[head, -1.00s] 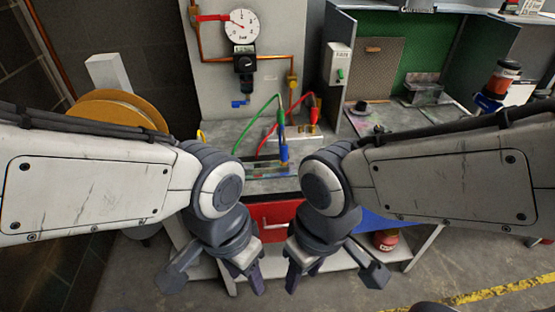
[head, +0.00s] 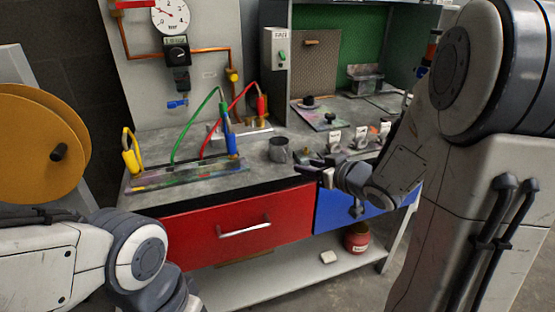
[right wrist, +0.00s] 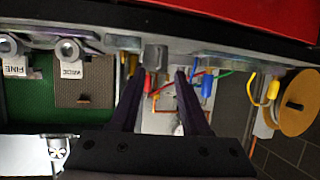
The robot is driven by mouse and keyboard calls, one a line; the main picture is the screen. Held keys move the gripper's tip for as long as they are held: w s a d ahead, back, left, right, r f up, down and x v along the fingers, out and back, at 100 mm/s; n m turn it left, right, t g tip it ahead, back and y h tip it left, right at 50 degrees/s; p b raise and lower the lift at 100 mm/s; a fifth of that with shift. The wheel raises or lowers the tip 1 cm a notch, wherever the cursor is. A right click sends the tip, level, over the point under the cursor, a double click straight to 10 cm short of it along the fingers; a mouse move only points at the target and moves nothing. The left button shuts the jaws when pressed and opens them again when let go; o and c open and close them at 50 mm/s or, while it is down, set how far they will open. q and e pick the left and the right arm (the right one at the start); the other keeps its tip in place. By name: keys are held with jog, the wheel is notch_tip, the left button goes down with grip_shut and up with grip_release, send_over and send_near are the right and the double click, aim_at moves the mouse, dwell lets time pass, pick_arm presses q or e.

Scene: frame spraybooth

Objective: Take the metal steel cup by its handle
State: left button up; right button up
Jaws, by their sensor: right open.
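The metal steel cup (head: 279,149) stands upright on the grey bench top, near its front edge above the red drawer. Its handle is too small to make out clearly. My right gripper (head: 308,167) is open and empty, just right of the cup at about bench height, apart from it as far as I can tell. In the right wrist view, which is upside down, the cup (right wrist: 155,57) shows ahead between the two spread fingertips (right wrist: 158,72). My left arm is at the lower left of the head view, its gripper out of the picture.
A paint-stained tray (head: 188,178) lies left of the cup, with green and red hoses (head: 181,136) behind. Several small labelled holders (head: 334,139) stand right of it. The red drawer (head: 240,225) and blue drawer (head: 338,208) are below. A yellow spool (head: 35,140) is far left.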

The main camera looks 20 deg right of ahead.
aim_at(288, 170)
jog(key=b+x, duration=0.1)
jog(key=x, duration=0.9)
jog(key=shift+w+a+r, duration=0.1)
jog(key=shift+r, duration=0.1)
grip_shut()
